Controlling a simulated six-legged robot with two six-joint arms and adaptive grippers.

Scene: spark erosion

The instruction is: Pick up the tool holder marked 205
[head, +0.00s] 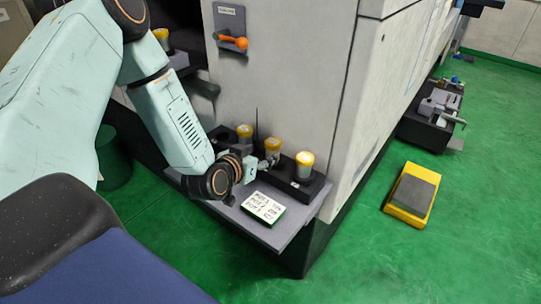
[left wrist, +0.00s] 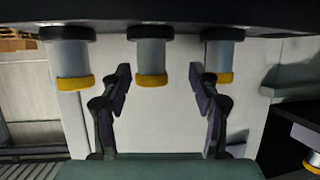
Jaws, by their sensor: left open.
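Three grey tool holders with yellow collars stand in a black rack (head: 318,187) on a shelf. They are the back left holder (head: 244,131), the middle holder (head: 272,146) and the front right holder (head: 304,162). I cannot read a 205 mark on any of them. My left gripper (head: 258,166) is open beside the middle holder. In the left wrist view, which looks upside down, the middle holder (left wrist: 152,60) is lined up between the spread fingers (left wrist: 160,85). A gap shows on both sides. My right gripper is out of view.
A card with handwriting (head: 263,208) lies on the grey shelf (head: 292,236) in front of the rack. The machine's wall (head: 270,80) rises close behind. Another yellow-collared holder (head: 161,34) stands further left. A yellow pedal (head: 411,193) is on the green floor.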

